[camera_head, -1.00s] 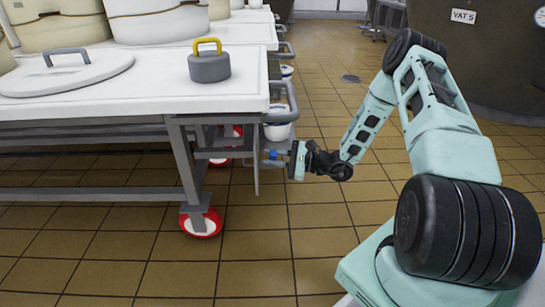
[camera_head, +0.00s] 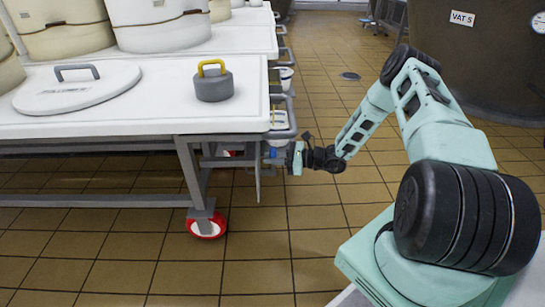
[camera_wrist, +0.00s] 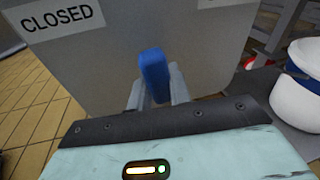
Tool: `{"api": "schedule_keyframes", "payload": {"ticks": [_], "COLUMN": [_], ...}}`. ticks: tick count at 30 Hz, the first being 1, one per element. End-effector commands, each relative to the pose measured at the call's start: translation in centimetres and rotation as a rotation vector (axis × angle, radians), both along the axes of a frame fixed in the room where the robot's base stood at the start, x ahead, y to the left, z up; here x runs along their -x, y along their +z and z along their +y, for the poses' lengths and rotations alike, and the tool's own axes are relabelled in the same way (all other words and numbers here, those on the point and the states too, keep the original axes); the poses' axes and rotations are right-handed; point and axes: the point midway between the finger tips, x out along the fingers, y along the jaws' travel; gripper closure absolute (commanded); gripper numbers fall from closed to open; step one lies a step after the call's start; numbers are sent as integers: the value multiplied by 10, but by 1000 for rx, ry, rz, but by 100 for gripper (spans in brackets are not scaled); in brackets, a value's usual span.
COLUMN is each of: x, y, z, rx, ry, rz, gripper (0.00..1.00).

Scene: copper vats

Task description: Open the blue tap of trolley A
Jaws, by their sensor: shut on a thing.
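The blue tap handle (camera_wrist: 154,74) stands up between my gripper's fingers in the wrist view, in front of a grey metal plate (camera_wrist: 190,50) with a "CLOSED" label (camera_wrist: 62,18) at the upper left. My gripper (camera_wrist: 158,92) is shut on the blue handle. In the head view my gripper (camera_head: 283,156) is at the end of the trolley (camera_head: 120,116), below its white top, and the blue of the tap (camera_head: 270,155) is small beside the fingers. A second label at the plate's top right is cut off and unreadable.
A white bucket (camera_wrist: 299,95) is close on the right in the wrist view. A grey weight with a yellow handle (camera_head: 213,84) and a round white lid (camera_head: 78,88) lie on the trolley top. The tiled floor (camera_head: 330,220) around my arm is clear.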

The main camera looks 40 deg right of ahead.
Motion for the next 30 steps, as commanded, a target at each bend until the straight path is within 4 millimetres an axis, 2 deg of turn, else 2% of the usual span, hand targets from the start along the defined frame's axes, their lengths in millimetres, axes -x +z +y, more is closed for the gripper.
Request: {"api": "schedule_keyframes", "payload": {"ticks": [1, 2, 4, 13, 17, 23, 30], "x": [0, 0, 0, 1, 7, 35, 76], "y": [-1, -1, -1, 0, 3, 9, 15], "z": [-1, -1, -1, -1, -8, -35, -74], "rx": [1, 1, 1, 1, 2, 1, 1], "ry": [-2, -2, -2, -1, -2, -5, -6], "rz": [0, 0, 0, -2, -1, -1, 0], "gripper": [100, 78, 59, 59, 59, 59, 59]}}
